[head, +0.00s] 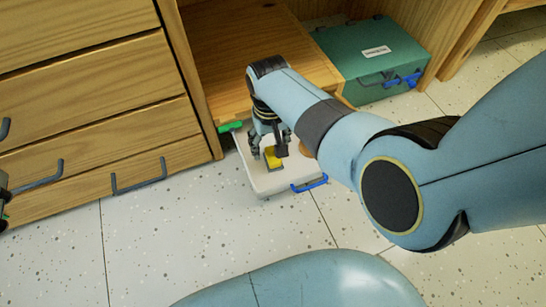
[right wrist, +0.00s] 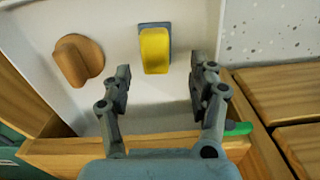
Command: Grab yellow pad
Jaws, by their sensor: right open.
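The yellow pad (head: 272,158) lies in a white open drawer or tray (head: 275,184), low under a wooden shelf. In the right wrist view the yellow pad (right wrist: 155,50) has a grey-blue backing and lies ahead of the fingertips. My right gripper (head: 269,148) reaches down over the tray; in the right wrist view its two fingers (right wrist: 160,78) are spread, with nothing between the tips. In the head view the fingers partly hide the pad. A dark grey piece (head: 3,192) at the left edge may be part of my left gripper; too little shows to tell its state.
A brown knob-like object (right wrist: 78,60) lies in the tray beside the pad. The tray has a blue handle (head: 309,184) and a green one (head: 230,127). A green case (head: 375,55) stands behind right. Wooden drawers (head: 95,70) rise at left; the speckled floor in front is clear.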

